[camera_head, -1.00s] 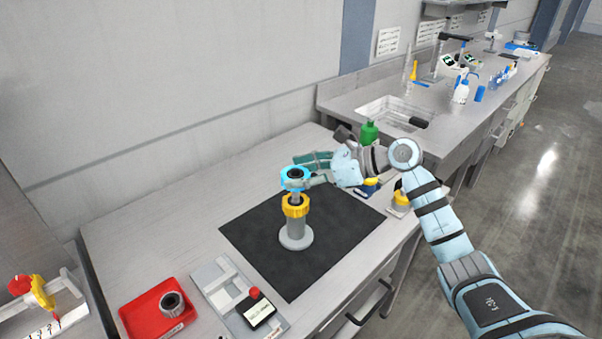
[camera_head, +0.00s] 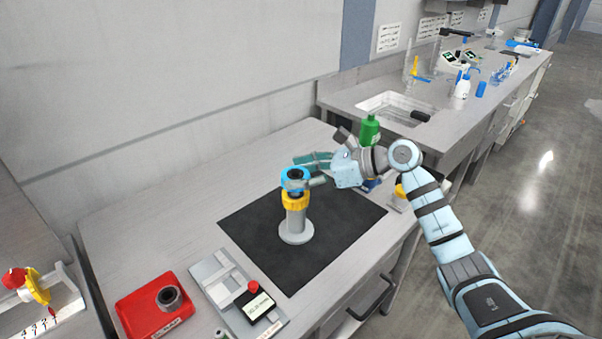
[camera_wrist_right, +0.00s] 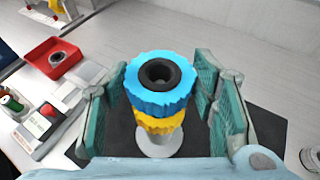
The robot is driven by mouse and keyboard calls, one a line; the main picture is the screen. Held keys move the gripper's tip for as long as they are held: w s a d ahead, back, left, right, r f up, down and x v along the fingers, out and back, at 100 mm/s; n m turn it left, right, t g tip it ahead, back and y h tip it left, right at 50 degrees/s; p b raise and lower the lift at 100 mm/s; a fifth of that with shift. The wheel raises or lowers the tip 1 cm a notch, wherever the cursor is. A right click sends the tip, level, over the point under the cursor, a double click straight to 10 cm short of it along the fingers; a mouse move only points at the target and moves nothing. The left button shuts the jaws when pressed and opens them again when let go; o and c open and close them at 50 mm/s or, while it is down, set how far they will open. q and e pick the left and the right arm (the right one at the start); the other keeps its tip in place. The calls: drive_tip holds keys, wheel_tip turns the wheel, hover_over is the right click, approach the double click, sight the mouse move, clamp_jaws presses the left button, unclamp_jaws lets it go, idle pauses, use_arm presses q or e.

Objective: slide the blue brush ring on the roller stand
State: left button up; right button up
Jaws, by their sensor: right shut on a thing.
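The blue brush ring (camera_head: 291,186) is around the top of the roller stand (camera_head: 297,222), just above a yellow ring (camera_head: 294,204) on the same post. It lies roughly level. In the right wrist view the blue ring (camera_wrist_right: 158,100) surrounds a dark hub with a round hole, with the yellow ring (camera_wrist_right: 160,124) close below. My right gripper (camera_head: 308,171) is shut on the blue ring, with one finger on each side. The contact faces are partly hidden. My left gripper is not in view.
The stand is on a black mat (camera_head: 340,225). A red tray (camera_head: 135,309) with a dark roller piece and a grey device (camera_head: 215,275) with a red button are at front left. A green bottle (camera_head: 369,131) stands behind my right wrist. A sink (camera_head: 385,104) is farther back.

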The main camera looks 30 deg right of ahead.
drive_tip(key=shift+f+b, duration=0.95)
drive_tip(key=shift+f, duration=0.3)
drive_tip(key=o, duration=1.2)
drive_tip(key=shift+s+d, duration=0.1)
drive_tip(key=shift+d, duration=0.05)
drive_tip(key=v, duration=1.1)
drive_tip(key=shift+s+d+r, duration=0.15)
drive_tip(key=shift+s+d, duration=0.05)
drive_tip(key=shift+s, duration=0.1)
